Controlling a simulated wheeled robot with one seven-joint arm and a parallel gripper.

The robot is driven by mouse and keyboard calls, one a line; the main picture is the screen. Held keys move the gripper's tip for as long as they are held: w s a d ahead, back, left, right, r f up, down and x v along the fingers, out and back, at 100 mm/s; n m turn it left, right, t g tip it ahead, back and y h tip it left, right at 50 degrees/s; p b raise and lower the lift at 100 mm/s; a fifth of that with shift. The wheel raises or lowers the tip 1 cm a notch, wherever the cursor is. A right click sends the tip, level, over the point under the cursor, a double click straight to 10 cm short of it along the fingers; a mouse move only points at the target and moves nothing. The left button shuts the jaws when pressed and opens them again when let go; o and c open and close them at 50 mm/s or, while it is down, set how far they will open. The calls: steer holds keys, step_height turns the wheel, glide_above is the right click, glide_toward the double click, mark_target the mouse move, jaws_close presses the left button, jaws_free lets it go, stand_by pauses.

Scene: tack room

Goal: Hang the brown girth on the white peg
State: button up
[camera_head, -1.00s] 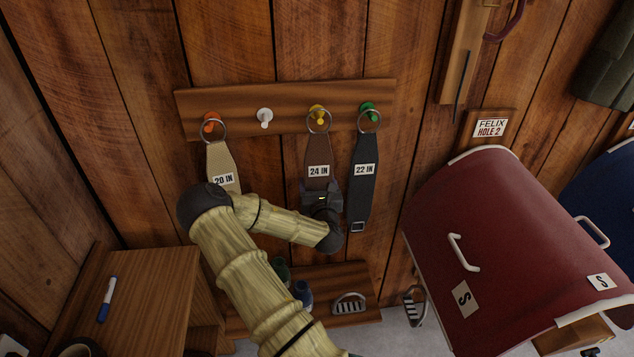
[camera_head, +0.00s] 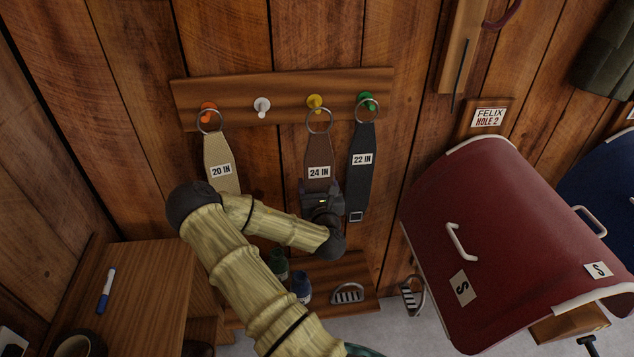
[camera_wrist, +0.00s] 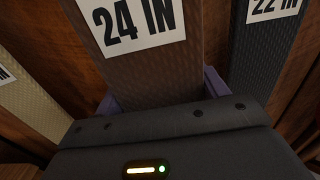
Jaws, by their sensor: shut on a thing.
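The brown girth (camera_head: 318,148), labelled 24 IN, hangs below the yellow peg (camera_head: 314,102) on the wooden peg board. Its metal ring (camera_head: 319,121) overlaps the lower part of the yellow peg in the picture and looks pulled out in front of it; I cannot tell if it is fully clear. My gripper (camera_head: 321,190) is shut on the brown girth below its label; the strap also runs up from between the jaws in the wrist view (camera_wrist: 147,75). The white peg (camera_head: 262,105) is empty, left of the yellow one.
A tan girth (camera_head: 220,150) hangs on the orange peg (camera_head: 208,111), a black girth (camera_head: 361,165) on the green peg (camera_head: 366,100), close right of the brown one. A wooden cabinet (camera_head: 145,285) stands lower left.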

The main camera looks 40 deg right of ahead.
mark_target(319, 191)
steer(key=shift+v, duration=2)
steer(key=w+a+p, duration=0.5)
steer(key=a, duration=0.7)
steer(key=shift+w, duration=0.3)
steer(key=shift+d+r, duration=0.1)
steer(key=shift+r, duration=0.05)
